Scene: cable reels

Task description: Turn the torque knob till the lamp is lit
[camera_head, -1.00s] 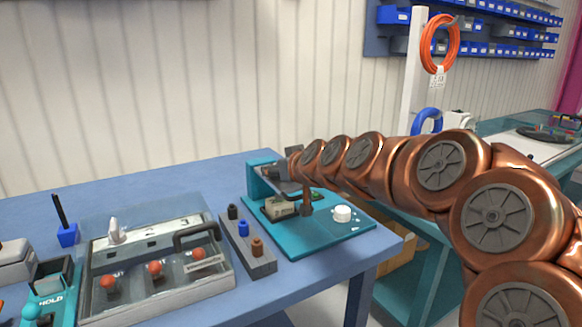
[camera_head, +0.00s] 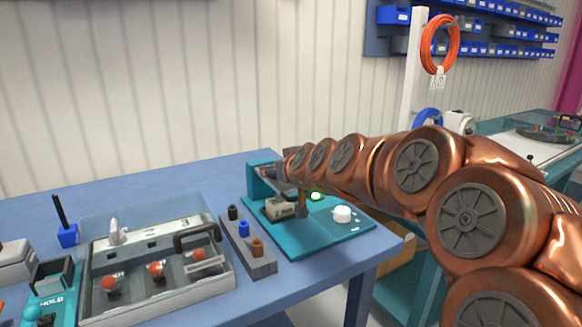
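The teal torque fixture (camera_head: 335,237) sits at the right end of the blue bench. Its white knob (camera_head: 342,214) stands on the front right of the base, uncovered. A round lamp (camera_head: 317,196) behind and left of the knob glows bright green. A beige block (camera_head: 279,208) with dark marks sits at the fixture's left. My copper arm comes in from the right. My gripper (camera_head: 283,178) is at its far end, near the fixture's upright, left of and apart from the knob. Its fingers are too small and partly hidden, so I cannot tell whether they are open.
Further left is a clear-lidded box (camera_head: 160,283) with red knobs. A teal bench (camera_head: 450,150) is behind my arm. Bare blue bench top lies behind the box.

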